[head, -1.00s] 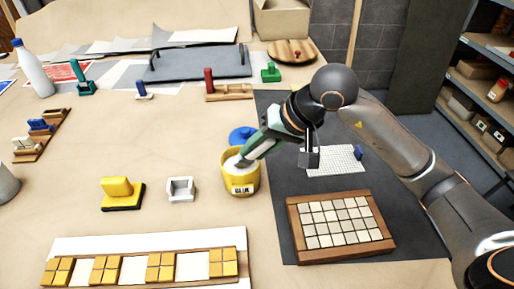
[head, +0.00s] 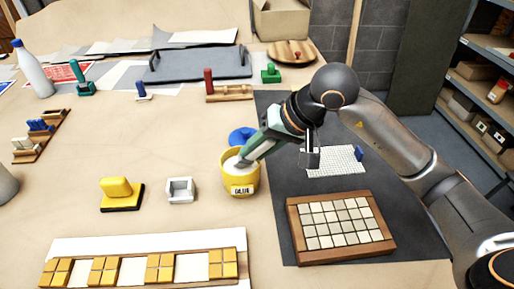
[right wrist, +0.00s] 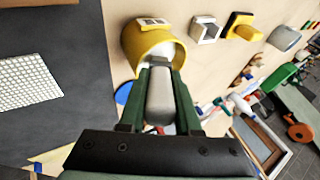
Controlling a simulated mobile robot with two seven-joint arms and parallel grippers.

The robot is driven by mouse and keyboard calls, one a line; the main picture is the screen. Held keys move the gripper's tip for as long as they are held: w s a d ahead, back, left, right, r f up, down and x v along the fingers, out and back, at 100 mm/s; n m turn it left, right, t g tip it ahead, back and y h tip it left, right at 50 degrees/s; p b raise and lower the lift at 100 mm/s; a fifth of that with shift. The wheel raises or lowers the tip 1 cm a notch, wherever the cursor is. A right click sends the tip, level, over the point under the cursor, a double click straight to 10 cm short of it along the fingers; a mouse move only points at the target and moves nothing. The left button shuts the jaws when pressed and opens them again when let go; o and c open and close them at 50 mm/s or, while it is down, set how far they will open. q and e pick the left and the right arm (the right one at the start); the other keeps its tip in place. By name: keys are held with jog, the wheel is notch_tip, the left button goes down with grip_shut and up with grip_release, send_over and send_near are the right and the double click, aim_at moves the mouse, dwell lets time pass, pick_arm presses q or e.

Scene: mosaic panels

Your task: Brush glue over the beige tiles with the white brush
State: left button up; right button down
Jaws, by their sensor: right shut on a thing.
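The yellow glue pot (head: 241,182) stands open left of the dark mat. My right gripper (head: 246,156) is at the pot's mouth, tilted down into it from the right. In the right wrist view its green fingers (right wrist: 160,95) are shut on the pale handle of the white brush (right wrist: 160,100). The brush points toward the pot (right wrist: 150,42); its bristle end is hidden. The beige tiles (head: 340,219) lie in rows in a brown wooden frame (head: 294,226) on the mat, right of and nearer than the pot. My left gripper is not in view.
A white mesh sheet (head: 340,158) lies on the dark mat (head: 283,178) behind the tile frame. A blue disc (head: 243,135) lies behind the pot. A yellow-handled block (head: 118,194) and a white holder (head: 181,190) stand left. A board with yellow tiles (head: 130,268) lies in front.

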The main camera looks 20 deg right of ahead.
jog(key=shift+s+f, duration=0.1)
jog(key=shift+f, duration=0.1)
jog(key=shift+r+p, duration=1.95)
jog(key=shift+r, duration=1.7)
